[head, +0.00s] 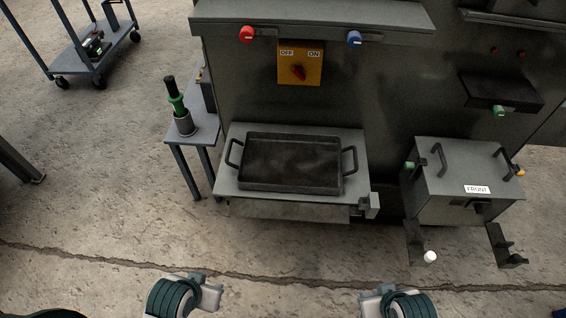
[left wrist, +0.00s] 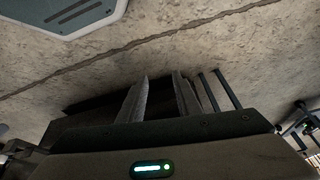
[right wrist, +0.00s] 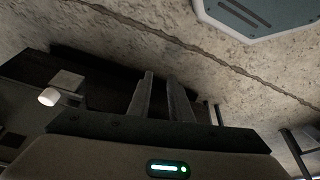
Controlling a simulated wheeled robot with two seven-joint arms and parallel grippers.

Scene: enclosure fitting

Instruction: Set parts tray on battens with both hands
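The parts tray (head: 293,163) is a dark, shallow rectangular pan with an upright loop handle on each short side. It rests flat on a grey bench top (head: 227,178) in the middle of the head view. My left gripper (left wrist: 161,90) has its two fingers apart with nothing between them. My right gripper (right wrist: 160,90) also has its fingers apart and empty. In the head view both arms are at the bottom edge, well short of the tray and not touching it. I cannot make out the battens for certain.
A grey box labelled FRONT (head: 460,183) with two handles stands at the right, above two dark brackets (head: 507,250) and a white knob (head: 430,257). A side stand (head: 203,131) holds a green-and-black tool. A cabinet with an OFF/ON switch (head: 299,66) rises behind. Floor in front is clear.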

